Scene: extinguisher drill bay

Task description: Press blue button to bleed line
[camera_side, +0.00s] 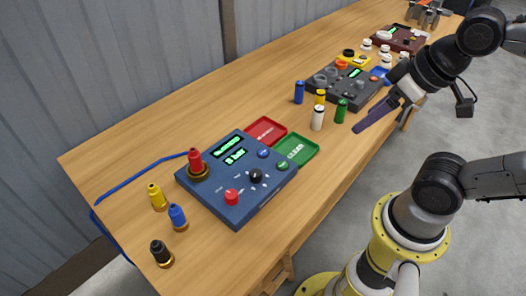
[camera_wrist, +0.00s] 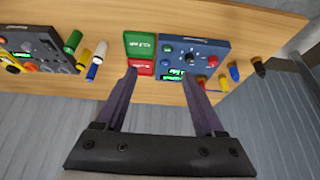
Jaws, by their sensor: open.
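A blue control panel (camera_side: 238,178) sits on the wooden table, with lit green displays, a black knob (camera_side: 256,175) and a red button (camera_side: 232,196). Its small blue button (camera_side: 263,153) is near the panel's back right edge, beside a green button (camera_side: 282,165). In the wrist view the panel (camera_wrist: 208,47) is upside down, and the blue button (camera_wrist: 165,63) is small near its left edge. My gripper (camera_side: 357,130) is in the air to the right of the panel, apart from it. The wrist view shows my gripper (camera_wrist: 158,73) with its fingers spread and nothing between them.
A red tray (camera_side: 265,130) and a green tray (camera_side: 302,149) lie beside the panel. Blue, yellow, white and green (camera_side: 341,110) cylinders stand beyond them. A dark grey panel (camera_side: 345,84) is farther back. Yellow, blue and black (camera_side: 160,252) pieces stand at the left end.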

